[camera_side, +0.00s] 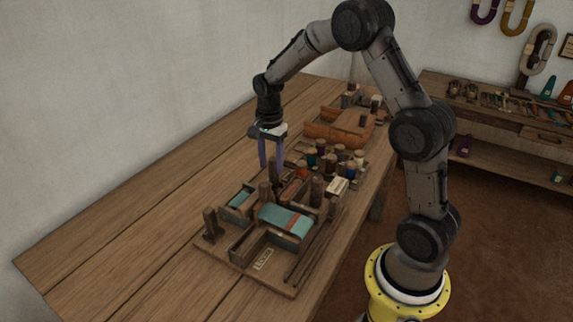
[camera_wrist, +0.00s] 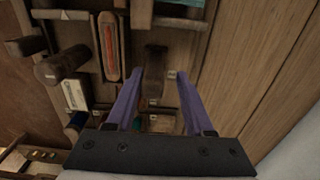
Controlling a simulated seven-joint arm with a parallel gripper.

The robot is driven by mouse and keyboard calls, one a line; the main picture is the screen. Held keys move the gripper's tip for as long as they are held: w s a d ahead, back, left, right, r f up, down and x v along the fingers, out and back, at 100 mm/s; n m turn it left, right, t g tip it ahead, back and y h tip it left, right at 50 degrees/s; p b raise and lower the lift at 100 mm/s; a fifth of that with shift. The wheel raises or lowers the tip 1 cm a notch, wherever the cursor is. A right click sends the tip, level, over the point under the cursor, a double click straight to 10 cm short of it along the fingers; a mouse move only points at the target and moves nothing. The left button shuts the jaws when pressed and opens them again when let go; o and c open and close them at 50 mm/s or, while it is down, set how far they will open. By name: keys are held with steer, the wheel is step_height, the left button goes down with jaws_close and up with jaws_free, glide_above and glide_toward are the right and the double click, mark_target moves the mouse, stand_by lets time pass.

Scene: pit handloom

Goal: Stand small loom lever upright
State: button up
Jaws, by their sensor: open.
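My gripper (camera_side: 270,167) is open, its two purple fingers pointing down over the far part of the small loom. In the wrist view, my open gripper (camera_wrist: 161,74) has a short dark wooden piece (camera_wrist: 155,62) in the gap between its fingers, apparently the small lever. No finger visibly grips it. I cannot tell whether it is tilted or upright. In the side view, a dark wooden post (camera_side: 265,192) stands below the fingers, but I cannot tell whether it is the same piece. The loom (camera_side: 241,244) carries teal cloth (camera_side: 285,219).
Several thread spools (camera_side: 341,156) stand close to the right of the gripper. A larger wooden item (camera_side: 330,131) lies behind. A red-centred shuttle (camera_wrist: 110,48) lies left of the fingers in the wrist view. The table's left side (camera_side: 130,230) is clear. A wall runs along its far edge.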

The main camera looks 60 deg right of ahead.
steer(key=shift+s, duration=0.25)
steer(key=shift+s, duration=0.2)
stand_by(0.3)
steer(key=shift+o, duration=0.8)
steer(key=shift+r, duration=3.25)
